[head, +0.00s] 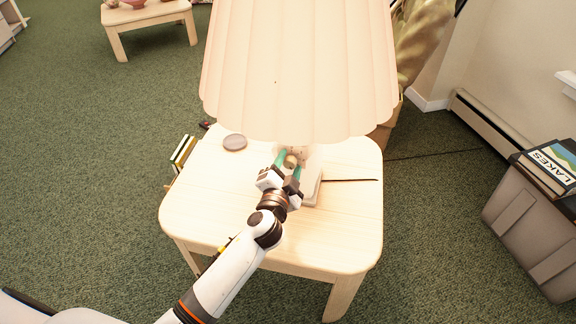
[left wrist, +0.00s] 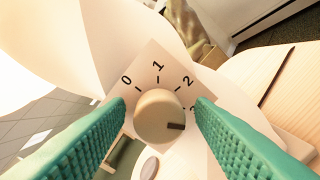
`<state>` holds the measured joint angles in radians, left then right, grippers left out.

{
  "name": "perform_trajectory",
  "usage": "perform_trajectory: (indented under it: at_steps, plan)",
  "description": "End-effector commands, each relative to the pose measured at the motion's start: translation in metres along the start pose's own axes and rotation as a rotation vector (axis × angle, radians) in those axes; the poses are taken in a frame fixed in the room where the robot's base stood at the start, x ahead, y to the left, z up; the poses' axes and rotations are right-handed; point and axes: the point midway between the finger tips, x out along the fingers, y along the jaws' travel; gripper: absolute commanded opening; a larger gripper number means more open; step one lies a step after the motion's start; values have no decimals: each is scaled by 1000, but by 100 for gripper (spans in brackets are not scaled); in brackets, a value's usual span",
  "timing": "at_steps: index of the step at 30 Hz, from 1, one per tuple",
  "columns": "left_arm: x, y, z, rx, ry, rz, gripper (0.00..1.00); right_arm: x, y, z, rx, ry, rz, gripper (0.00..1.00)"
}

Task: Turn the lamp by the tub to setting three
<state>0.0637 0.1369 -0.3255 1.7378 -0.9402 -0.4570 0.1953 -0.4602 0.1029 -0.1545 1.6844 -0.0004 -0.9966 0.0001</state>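The lamp with a large pleated cream shade (head: 300,70) stands on a light wooden table (head: 215,205); the shade hides its upper part. Its round beige knob (left wrist: 157,115) sits on a pale dial plate (left wrist: 150,72) marked 0, 1 and 2, with a further mark partly hidden by a finger. The knob's dark pointer line points right and slightly down, past 2. My left gripper (head: 291,162) is at the lamp's base. Its green fingers (left wrist: 160,112) are open on either side of the knob, with apparent gaps. My right gripper is not in view.
The grey tub (head: 528,225) stands right of the table with a "LAKES" book (head: 552,165) on top. A round grey disc (head: 235,142) and a thin dark stick (head: 350,180) lie on the table. Books (head: 182,152) stand beyond its left edge. Green carpet (head: 80,150) is open at left.

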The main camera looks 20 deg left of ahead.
Motion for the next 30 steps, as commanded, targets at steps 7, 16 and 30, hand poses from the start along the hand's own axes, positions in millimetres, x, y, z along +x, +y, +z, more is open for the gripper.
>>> perform_trajectory:
  at_steps: [7, 16, 30]
  plan:
    - [0, 0, 0, -1, 2, 1, 52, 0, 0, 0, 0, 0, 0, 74]
    - [-30, 0, -1, -3, 3, -2, 52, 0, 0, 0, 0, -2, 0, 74]
    - [-112, -1, -1, -1, 2, -1, 52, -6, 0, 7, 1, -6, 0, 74]
